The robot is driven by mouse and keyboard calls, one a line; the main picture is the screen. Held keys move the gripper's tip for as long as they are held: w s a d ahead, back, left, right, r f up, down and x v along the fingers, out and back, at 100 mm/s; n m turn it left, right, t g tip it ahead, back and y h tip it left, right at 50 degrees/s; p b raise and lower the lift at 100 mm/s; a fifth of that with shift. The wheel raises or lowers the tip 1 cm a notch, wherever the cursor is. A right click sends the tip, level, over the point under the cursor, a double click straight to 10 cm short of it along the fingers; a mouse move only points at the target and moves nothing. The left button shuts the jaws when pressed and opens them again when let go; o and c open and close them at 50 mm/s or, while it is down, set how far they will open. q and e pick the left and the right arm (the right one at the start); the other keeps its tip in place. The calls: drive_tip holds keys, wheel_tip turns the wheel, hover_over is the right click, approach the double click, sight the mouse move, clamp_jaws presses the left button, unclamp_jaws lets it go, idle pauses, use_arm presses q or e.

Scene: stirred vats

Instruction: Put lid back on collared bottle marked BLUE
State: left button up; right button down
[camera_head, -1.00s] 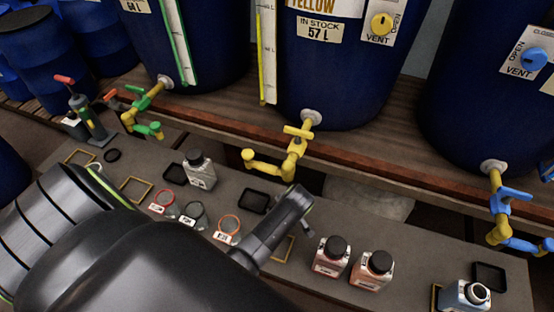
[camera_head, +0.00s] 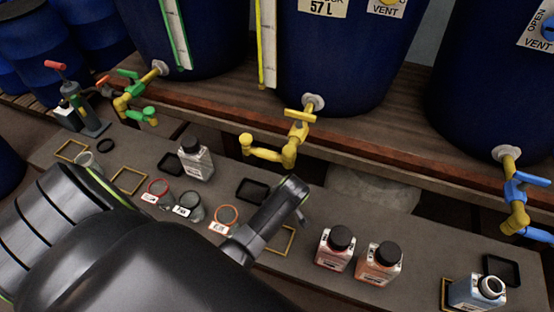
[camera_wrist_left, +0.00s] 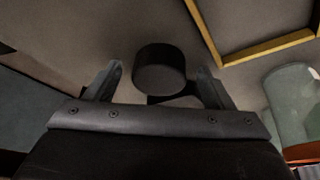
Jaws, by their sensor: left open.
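An open bottle with bluish contents (camera_head: 476,293) stands upright at the right end of the bench in the head view. Its pale neck ring shows and no lid is on it; its label is too small to read. My left gripper (camera_head: 300,208) is low over the bench's middle, left of that bottle. In the left wrist view its fingers (camera_wrist_left: 158,90) are open, with a round black lid (camera_wrist_left: 160,68) just ahead and between them. I cannot tell if they touch it. In the head view this lid is hidden by my arm. My right gripper is not in view.
Two black-capped reddish bottles (camera_head: 334,250) (camera_head: 379,264) stand between my gripper and the open bottle. A yellow frame (camera_head: 283,240) lies beside the gripper. A capped clear bottle (camera_head: 196,160) and several ringed glasses (camera_head: 190,206) stand left. Yellow (camera_head: 270,153) and blue taps (camera_head: 518,205) overhang behind.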

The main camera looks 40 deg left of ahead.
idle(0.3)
use_arm(q)
drive_tip(key=c, duration=1.1)
drive_tip(key=shift+o, duration=0.2)
drive_tip(key=shift+r, duration=0.15)
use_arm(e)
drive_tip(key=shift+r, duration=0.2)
